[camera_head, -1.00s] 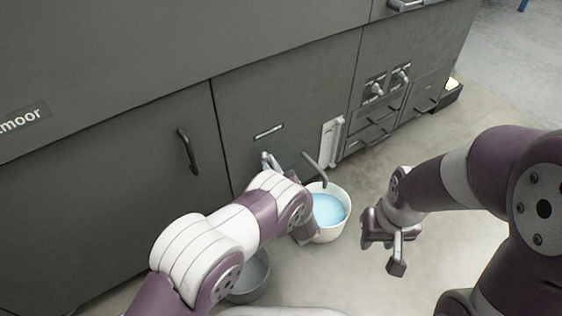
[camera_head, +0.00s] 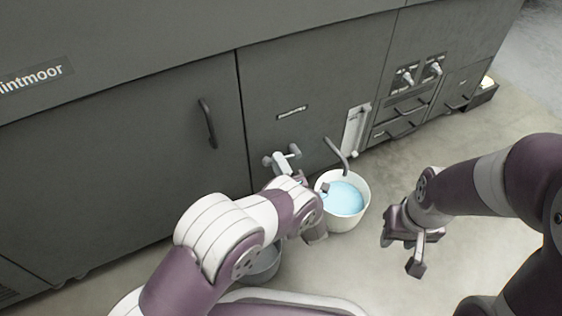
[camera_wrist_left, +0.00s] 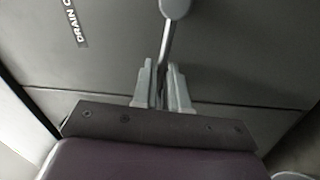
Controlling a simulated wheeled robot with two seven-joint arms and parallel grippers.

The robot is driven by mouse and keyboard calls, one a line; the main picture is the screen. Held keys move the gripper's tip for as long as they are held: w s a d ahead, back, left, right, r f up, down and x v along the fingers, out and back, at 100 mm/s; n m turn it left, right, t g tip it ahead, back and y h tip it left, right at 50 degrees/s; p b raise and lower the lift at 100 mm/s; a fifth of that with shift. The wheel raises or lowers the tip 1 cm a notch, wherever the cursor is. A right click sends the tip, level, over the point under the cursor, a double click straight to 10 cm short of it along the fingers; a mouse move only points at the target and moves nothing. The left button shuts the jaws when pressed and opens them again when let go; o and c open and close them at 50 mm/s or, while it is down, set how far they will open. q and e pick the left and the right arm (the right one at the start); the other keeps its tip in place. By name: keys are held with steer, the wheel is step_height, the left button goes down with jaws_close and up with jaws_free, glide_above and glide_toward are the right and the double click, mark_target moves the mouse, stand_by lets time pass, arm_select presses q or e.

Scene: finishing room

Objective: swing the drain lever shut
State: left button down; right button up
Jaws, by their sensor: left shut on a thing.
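The drain lever is a slim grey bar hanging below a rounded knob end (camera_wrist_left: 174,8) in the left wrist view. My left gripper (camera_wrist_left: 163,85) is shut on the bar, one finger on each side. A label reading "DRAIN C" is on the panel to the left, its end cut off. In the head view the pale valve fitting (camera_head: 283,160) shows on the cabinet front, and my left forearm and wrist hide most of the grip. My right gripper (camera_head: 416,262) hangs in the air over the floor, touching nothing; its finger gap is unclear.
A white bucket (camera_head: 363,203) with light-blue liquid stands under a curved spout (camera_head: 338,155). A grey bowl (camera_head: 262,264) sits on the floor, partly behind my left arm. The grey cabinet (camera_head: 330,70) fills the back.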

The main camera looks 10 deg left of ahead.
arm_select(q)
steer(key=shift+f+n+g+y+b, duration=0.35)
steer(key=shift+f+n+b, duration=0.45)
steer(key=shift+n, duration=0.8)
steer(key=shift+f, duration=0.15)
steer(key=c, duration=1.1)
jaws_free()
steer(key=shift+c, duration=0.2)
steer(key=p+v, duration=0.4)
steer(key=v, duration=0.8)
steer(key=shift+s+d+f+p, duration=0.2)
steer(key=shift+s+p, duration=0.1)
steer(key=shift+p, duration=0.1)
